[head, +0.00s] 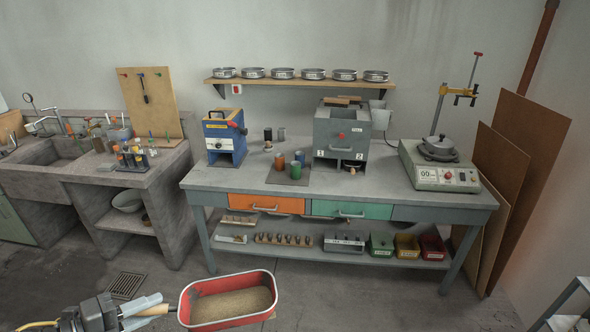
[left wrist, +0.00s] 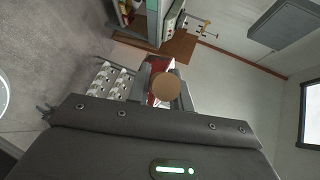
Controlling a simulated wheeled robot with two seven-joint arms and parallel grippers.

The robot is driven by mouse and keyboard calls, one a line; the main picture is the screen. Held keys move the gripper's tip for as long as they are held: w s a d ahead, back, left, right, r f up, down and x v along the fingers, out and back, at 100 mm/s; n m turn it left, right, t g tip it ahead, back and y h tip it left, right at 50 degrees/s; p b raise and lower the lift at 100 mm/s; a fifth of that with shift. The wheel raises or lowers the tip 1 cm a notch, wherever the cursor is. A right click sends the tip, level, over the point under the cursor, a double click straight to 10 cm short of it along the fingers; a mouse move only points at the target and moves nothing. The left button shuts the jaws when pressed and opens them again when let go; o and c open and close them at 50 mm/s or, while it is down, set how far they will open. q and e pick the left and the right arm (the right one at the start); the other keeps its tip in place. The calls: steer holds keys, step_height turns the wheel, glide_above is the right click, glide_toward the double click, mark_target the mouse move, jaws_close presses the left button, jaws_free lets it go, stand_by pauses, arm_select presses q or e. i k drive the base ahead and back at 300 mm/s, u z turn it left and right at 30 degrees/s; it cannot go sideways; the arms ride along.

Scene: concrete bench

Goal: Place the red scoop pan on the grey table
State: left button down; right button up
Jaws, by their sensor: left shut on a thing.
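The red scoop pan (head: 270,280) is at the bottom of the head view, in front of the grey table and apart from it. It looks level and has brown granular material inside. My left gripper (head: 150,308) is shut on its light wooden handle. In the left wrist view, the round handle end (left wrist: 166,86) sits between the fingers and hides most of the pan behind it. The grey table (head: 340,185) stands upright ahead. My right gripper is not in view.
On the tabletop stand a blue device (head: 224,140), a grey box machine (head: 342,135), several small cups (head: 296,170) on a mat, and a balance-like device (head: 438,165). Bare tabletop shows front left and between the grey machine and the device. A concrete sink bench (head: 85,175) is left.

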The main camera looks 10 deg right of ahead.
mark_target(384, 182)
steer(key=z, duration=1.8)
steer(key=i, duration=1.65)
